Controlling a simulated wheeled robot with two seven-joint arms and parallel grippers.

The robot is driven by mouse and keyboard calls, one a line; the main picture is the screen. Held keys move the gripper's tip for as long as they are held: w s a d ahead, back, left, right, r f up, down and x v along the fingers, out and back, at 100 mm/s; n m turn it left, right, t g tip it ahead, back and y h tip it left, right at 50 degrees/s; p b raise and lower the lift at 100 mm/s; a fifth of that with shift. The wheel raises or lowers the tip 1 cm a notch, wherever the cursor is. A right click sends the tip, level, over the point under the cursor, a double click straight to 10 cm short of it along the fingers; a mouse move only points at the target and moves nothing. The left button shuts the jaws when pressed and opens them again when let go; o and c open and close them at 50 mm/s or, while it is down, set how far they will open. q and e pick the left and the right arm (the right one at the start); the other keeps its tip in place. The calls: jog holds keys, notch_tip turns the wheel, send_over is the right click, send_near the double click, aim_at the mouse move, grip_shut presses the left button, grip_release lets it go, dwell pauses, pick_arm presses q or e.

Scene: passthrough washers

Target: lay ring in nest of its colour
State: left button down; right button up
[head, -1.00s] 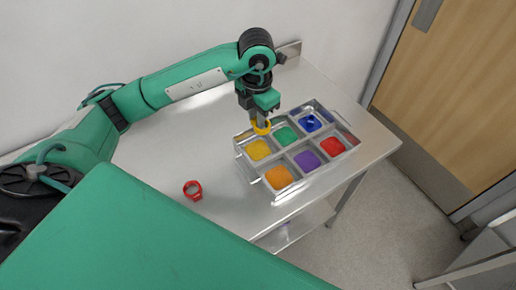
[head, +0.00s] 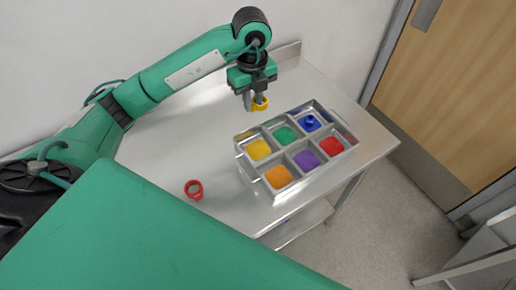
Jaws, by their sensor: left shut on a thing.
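The metal tray (head: 267,132) has several coloured nests. The yellow nest (head: 258,149) is at its left and looks empty. The green nest (head: 285,135), orange nest (head: 279,177), purple nest (head: 306,160) and red nest (head: 331,146) also look empty. A blue ring (head: 310,121) sits in the far compartment, over a blue nest. A red ring (head: 194,189) lies on the table left of the tray. My right gripper is not in view.
A wall runs behind the table, with a low raised edge (head: 287,52) at the back. A wooden door (head: 465,90) is at the right.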

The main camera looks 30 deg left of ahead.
pick_arm(q)
jog(key=shift+f, duration=0.4)
jog(key=p, duration=0.2)
send_over(254, 152)
notch_tip(254, 152, down, 15)
jog(key=shift+r, duration=0.1)
notch_tip(254, 152, down, 3)
jog(key=shift+f+p, duration=0.2)
jog(key=shift+p, duration=0.4)
jog(key=shift+f, duration=0.5)
jog(key=shift+f, duration=0.1)
jog(key=c, duration=1.3)
grip_release()
